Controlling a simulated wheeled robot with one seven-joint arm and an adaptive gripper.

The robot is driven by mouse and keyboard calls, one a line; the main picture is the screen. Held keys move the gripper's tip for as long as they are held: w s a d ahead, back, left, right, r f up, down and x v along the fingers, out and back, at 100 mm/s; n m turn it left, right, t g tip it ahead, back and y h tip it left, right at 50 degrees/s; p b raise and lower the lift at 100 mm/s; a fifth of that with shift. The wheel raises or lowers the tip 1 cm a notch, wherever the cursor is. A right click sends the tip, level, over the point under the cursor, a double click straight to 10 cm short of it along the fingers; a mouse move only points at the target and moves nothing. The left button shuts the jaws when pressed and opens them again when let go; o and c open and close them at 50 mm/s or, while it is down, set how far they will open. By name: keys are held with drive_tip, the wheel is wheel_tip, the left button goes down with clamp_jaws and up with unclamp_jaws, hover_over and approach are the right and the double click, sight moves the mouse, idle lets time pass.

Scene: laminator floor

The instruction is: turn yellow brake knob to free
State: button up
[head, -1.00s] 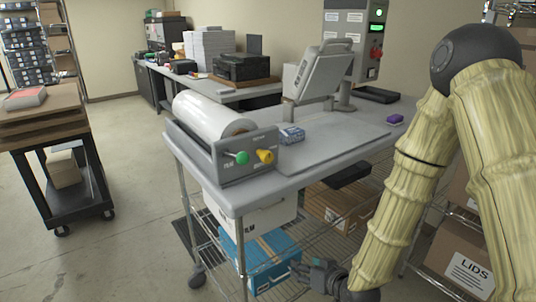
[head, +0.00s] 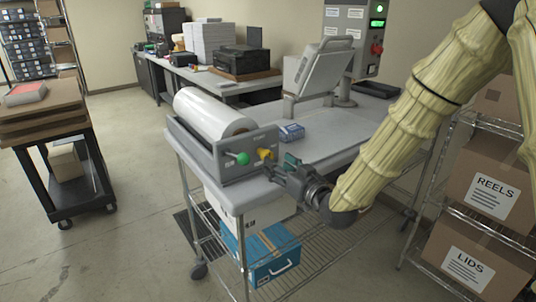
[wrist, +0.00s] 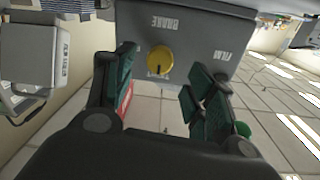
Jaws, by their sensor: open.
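The yellow brake knob (head: 264,154) sits on the front panel of the grey film roll holder (head: 232,165), under the white film roll. In the wrist view the knob (wrist: 159,60) shows whole below the word BRAKE, between my open fingers and beyond their tips. Its small marks are too blurred to read. My gripper (head: 280,168) is open and empty, just in front of the knob, with a gap that I cannot measure.
The film roll (head: 213,114) lies in the holder on the grey table (head: 330,132). A tilted panel (head: 318,70) and a control post stand farther back. Shelves with cartons (head: 487,190) stand at right.

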sight(264, 154)
drive_tip(key=shift+p+x, duration=0.85)
drive_tip(key=shift+x, duration=2.3)
drive_tip(key=c, duration=1.1)
